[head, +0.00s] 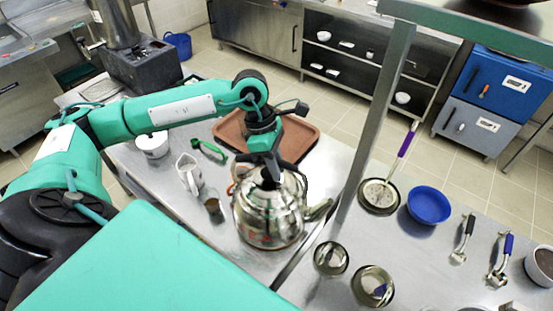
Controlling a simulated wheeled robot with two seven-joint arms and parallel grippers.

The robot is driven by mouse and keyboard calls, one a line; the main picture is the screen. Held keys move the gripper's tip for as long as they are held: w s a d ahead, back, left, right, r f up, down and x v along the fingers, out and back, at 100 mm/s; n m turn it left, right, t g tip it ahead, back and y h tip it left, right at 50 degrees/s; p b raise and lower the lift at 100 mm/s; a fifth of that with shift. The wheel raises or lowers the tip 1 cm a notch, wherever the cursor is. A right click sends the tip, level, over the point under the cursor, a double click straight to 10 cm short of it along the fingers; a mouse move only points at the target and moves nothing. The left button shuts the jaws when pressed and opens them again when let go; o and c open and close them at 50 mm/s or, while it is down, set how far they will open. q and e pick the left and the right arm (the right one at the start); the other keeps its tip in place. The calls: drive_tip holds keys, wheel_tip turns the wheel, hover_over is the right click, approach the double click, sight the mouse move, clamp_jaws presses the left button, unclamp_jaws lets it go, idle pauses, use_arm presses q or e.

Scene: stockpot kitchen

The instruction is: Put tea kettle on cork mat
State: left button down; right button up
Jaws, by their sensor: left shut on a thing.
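The fingertips are partly hidden against the dark handle. I cannot tell whether the kettle's base touches the table. I cannot make out a cork mat for certain; a brown rectangular piece with a raised rim, like a tray (300,146), lies behind the kettle. My right gripper is not in view.
A white jug (190,174), a small brown cup (214,208), a green-handled tool (209,150) and a white pot (152,145) stand left of the kettle. Two glasses (331,259) (373,286) stand front right. A metal post (378,125) rises right of the kettle. A blue bowl (428,205) lies beyond.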

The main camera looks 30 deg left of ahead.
use_arm(q)
drive_tip(key=c, duration=1.3)
unclamp_jaws()
drive_tip(key=shift+f, duration=0.1)
drive_tip(key=b+v, duration=0.3)
drive_tip(key=v, duration=0.9)
